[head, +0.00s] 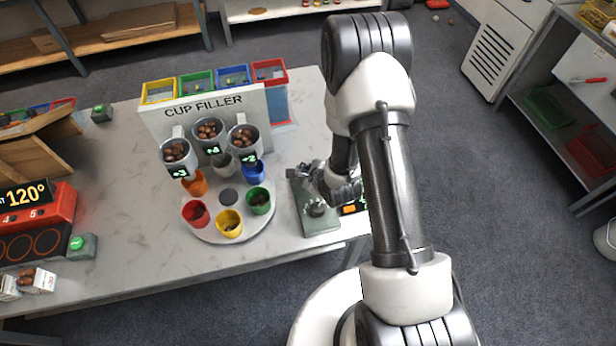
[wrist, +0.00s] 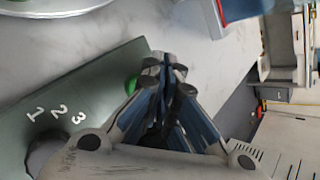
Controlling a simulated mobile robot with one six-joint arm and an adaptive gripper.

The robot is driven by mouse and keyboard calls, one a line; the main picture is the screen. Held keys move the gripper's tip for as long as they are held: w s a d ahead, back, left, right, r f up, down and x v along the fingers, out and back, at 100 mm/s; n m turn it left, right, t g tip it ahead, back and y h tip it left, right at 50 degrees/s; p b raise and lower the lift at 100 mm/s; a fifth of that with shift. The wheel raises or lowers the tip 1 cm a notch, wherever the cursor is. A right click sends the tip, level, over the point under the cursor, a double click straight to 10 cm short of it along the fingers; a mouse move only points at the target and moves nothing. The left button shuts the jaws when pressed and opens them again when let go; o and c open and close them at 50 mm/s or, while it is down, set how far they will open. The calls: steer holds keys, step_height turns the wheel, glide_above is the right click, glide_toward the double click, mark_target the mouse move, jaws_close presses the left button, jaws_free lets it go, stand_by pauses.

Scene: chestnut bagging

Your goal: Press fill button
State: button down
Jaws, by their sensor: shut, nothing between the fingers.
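The cup filler (head: 203,106) stands on the table with three tubes of chestnuts marked +3, +4 and +2. Its grey-green control panel (head: 322,224) lies to the right; the panel also shows in the wrist view (wrist: 85,80). A dark selector knob (head: 317,207) sits on the panel, beside the numbers 1, 2, 3 in the wrist view. A green button (wrist: 132,86) shows there, partly hidden behind my gripper (wrist: 165,64). My gripper (head: 301,172) is shut and empty over the panel's far end. I cannot tell whether its tips touch the button.
A round turntable (head: 274,222) with several coloured cups stands close left of the panel. Coloured bins (head: 269,70) line the filler's back. A red heater (head: 62,215) is at far left. The table's front edge lies just below the panel.

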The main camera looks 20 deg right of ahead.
steer(key=shift+f, duration=0.35)
steer(key=shift+f+b, duration=0.4)
steer(key=shift+b, duration=0.2)
stand_by(0.3)
steer(key=shift+r, duration=0.1)
steer(key=shift+r+p, duration=0.6)
steer(key=shift+r, duration=0.15)
steer(key=shift+r+p, duration=1.85)
steer(key=shift+r, duration=0.7)
